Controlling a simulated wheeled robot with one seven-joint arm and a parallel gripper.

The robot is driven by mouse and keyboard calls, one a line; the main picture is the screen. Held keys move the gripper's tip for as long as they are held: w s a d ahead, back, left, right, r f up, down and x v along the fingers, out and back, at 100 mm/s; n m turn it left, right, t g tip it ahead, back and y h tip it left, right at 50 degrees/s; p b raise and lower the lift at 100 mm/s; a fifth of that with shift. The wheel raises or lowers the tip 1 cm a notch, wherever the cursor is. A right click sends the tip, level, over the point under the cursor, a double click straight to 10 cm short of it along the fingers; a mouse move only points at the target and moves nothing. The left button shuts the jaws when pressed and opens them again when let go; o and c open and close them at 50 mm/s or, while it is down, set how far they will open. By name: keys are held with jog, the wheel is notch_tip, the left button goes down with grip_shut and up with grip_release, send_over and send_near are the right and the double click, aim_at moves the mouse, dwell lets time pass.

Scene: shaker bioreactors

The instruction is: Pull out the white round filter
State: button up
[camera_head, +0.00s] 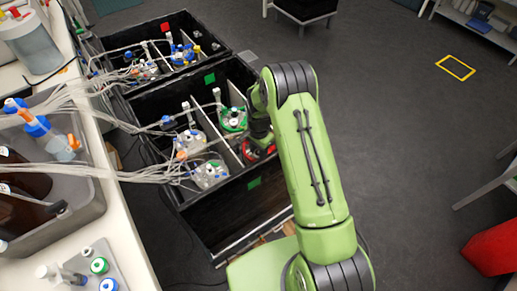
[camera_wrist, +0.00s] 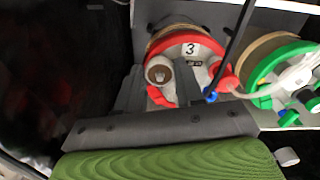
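The white round filter (camera_wrist: 159,71), a small white disc with a grey-brown centre, sits on the red-capped vessel marked 3 (camera_wrist: 187,42) in the wrist view. My gripper (camera_wrist: 160,75) points at this vessel, with one grey finger on each side of the filter. The fingers are apart; I cannot tell whether they touch the filter or have a little clearance. In the head view my arm hides most of the gripper and filter; part of the red cap (camera_head: 250,152) shows beside the arm.
A green-capped vessel (camera_wrist: 270,70) stands close on the right in the wrist view, and a dark tube (camera_wrist: 238,35) runs near the red cap. In the head view the black shaker box (camera_head: 225,215) has dividers, several vessels and tubing. Open floor (camera_head: 400,130) lies to the right.

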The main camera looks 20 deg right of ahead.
jog(key=c, duration=0.6)
jog(key=shift+r+p, duration=0.35)
jog(key=shift+r, duration=0.3)
jog(key=shift+r, duration=0.15)
jog(key=shift+r, duration=0.45)
jog(key=shift+p, duration=0.3)
jog(key=shift+r+p, duration=0.8)
jog(key=shift+r, duration=0.7)
